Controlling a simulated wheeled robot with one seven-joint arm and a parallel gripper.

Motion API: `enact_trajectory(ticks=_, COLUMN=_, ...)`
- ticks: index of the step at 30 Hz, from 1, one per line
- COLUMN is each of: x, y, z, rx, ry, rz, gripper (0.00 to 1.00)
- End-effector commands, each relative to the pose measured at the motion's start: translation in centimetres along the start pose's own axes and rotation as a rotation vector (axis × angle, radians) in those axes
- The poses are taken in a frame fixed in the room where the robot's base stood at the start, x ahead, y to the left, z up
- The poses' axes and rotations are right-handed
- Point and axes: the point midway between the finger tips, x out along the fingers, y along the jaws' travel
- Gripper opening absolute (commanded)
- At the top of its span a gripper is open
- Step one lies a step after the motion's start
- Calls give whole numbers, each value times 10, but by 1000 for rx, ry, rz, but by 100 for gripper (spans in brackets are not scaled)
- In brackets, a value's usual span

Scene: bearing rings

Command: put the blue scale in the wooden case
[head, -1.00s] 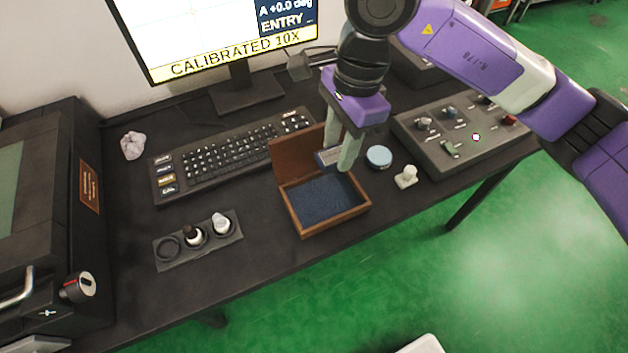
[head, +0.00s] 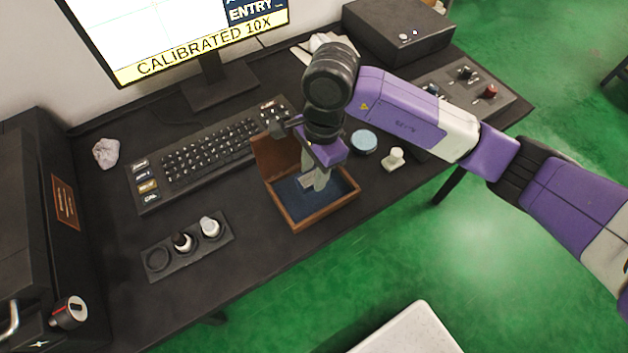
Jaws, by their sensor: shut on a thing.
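The wooden case (head: 318,220) stands open on the black desk, with its lid tilted up at the back left and a dark blue lining (head: 297,207) inside. My gripper (head: 316,183) points down into the case opening, its pale fingers shut on the small blue-grey scale (head: 307,181). The scale shows only in part, beside and between the fingers. It appears over the lining, inside the outline of the case; I cannot tell whether it touches the bottom.
A keyboard (head: 210,157) lies behind the case to the left. A round light-blue tin (head: 364,141) and a small whitish piece (head: 394,158) stand to the right, near the desk edge.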

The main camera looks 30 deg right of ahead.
Motion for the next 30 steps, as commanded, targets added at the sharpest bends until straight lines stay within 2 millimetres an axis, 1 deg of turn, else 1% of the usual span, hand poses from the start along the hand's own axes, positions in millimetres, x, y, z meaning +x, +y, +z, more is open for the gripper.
enact_trajectory(ticks=5, x=10, y=0, z=-1, rx=0, ry=-1, rz=0, gripper=0)
enact_trajectory(ticks=8, x=22, y=1, z=-2, rx=2, ry=-2, rz=2, gripper=0)
enact_trajectory(ticks=12, x=42, y=0, z=-5, rx=3, ry=-2, rz=2, gripper=0)
enact_trajectory(ticks=14, x=47, y=0, z=-6, rx=1, ry=-1, rz=0, gripper=0)
enact_trajectory(ticks=22, x=48, y=0, z=-6, rx=-1, ry=0, rz=0, gripper=0)
enact_trajectory(ticks=26, x=52, y=0, z=-7, rx=-1, ry=2, rz=-1, gripper=0)
enact_trajectory(ticks=27, x=51, y=0, z=-7, rx=-1, ry=1, rz=-1, gripper=43)
enact_trajectory(ticks=29, x=51, y=0, z=-6, rx=-1, ry=1, rz=0, gripper=55)
enact_trajectory(ticks=30, x=51, y=0, z=-6, rx=-1, ry=1, rz=0, gripper=57)
